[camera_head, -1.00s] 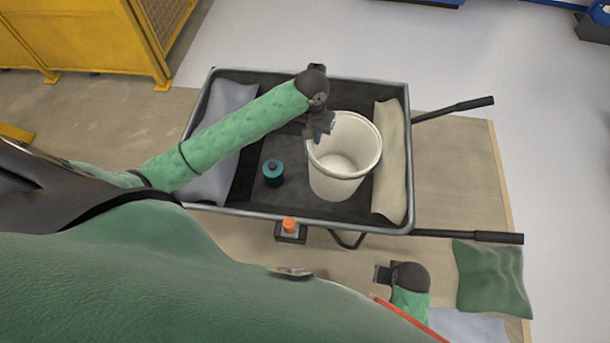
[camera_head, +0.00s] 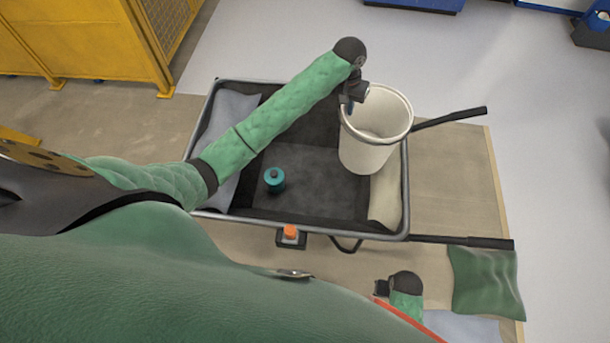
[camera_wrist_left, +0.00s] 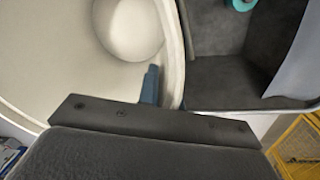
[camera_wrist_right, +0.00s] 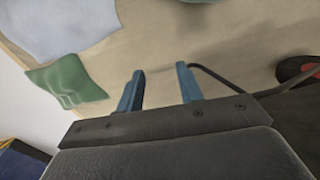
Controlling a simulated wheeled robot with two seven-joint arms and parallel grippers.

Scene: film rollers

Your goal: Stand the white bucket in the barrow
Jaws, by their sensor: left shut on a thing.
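The white bucket (camera_head: 366,152) is upright and empty, over the far right corner of the barrow (camera_head: 300,228) in the head view. It overlaps the barrow's right rim and the cream cushion; I cannot tell its exact height. My left gripper (camera_head: 352,103) is shut on the bucket's left rim. In the left wrist view a blue finger (camera_wrist_left: 151,84) lies inside the bucket wall (camera_wrist_left: 172,60), and the barrow's dark floor (camera_wrist_left: 230,70) shows beyond. My right gripper (camera_wrist_right: 160,88) is open and empty in the right wrist view, outside the barrow's near side.
A teal canister (camera_head: 275,180) stands in the barrow's left half. A grey-blue cushion (camera_head: 230,125) lines its left side, a cream one (camera_head: 385,200) its right. The middle of its floor is clear. Handles (camera_head: 465,242) stick out right. A green cushion (camera_head: 485,280) lies near right.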

